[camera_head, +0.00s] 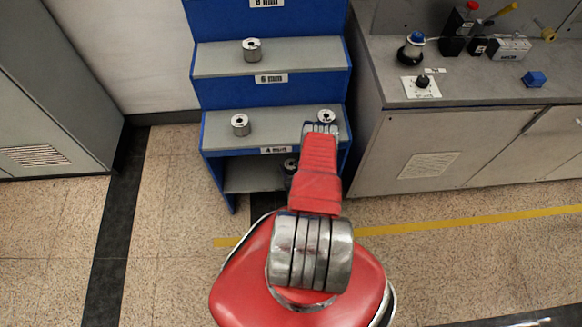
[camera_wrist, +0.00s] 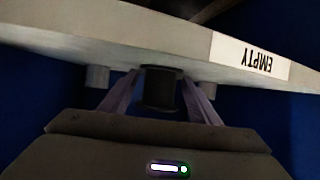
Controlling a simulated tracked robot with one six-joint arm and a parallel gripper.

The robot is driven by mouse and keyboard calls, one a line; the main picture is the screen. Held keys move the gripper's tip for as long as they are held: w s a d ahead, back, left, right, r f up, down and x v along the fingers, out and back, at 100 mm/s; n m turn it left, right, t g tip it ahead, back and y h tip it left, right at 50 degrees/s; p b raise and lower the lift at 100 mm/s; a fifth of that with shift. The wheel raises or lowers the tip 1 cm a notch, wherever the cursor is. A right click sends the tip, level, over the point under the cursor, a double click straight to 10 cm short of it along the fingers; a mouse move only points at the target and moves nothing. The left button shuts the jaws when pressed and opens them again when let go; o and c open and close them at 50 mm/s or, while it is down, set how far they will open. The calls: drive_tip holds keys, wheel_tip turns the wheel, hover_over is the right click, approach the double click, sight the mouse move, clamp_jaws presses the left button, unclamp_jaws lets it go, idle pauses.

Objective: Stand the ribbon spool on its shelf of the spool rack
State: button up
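The blue spool rack (camera_head: 222,137) has stepped grey shelves and stands ahead of me. My gripper (camera_wrist: 160,90) is shut on a dark cylinder, the ribbon spool (camera_wrist: 160,95), with one finger on each side. The spool is close to a pale shelf edge (camera_wrist: 110,42) that bears an upside-down label reading EMPTY (camera_wrist: 250,58); I cannot tell whether it touches the shelf. In the head view my red arm reaches the right side of the rack and hides part of it.
Silver spools stand on an upper shelf (camera_head: 252,50), the middle shelf's left (camera_head: 240,125) and its right (camera_head: 326,116). A shadowed spool (camera_head: 290,166) shows below, partly behind my arm. A cabinet with a grey worktop (camera_head: 450,92) stands close on the right. Floor at left is clear.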

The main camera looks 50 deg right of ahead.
drive_tip(key=shift+o, duration=0.9)
drive_tip(key=shift+s+r, duration=0.1)
drive_tip(key=shift+r, duration=0.05)
drive_tip(key=v, duration=1.1)
drive_tip(key=shift+s+a, duration=0.25)
drive_tip(key=shift+s, duration=0.05)
drive_tip(key=shift+r, duration=0.1)
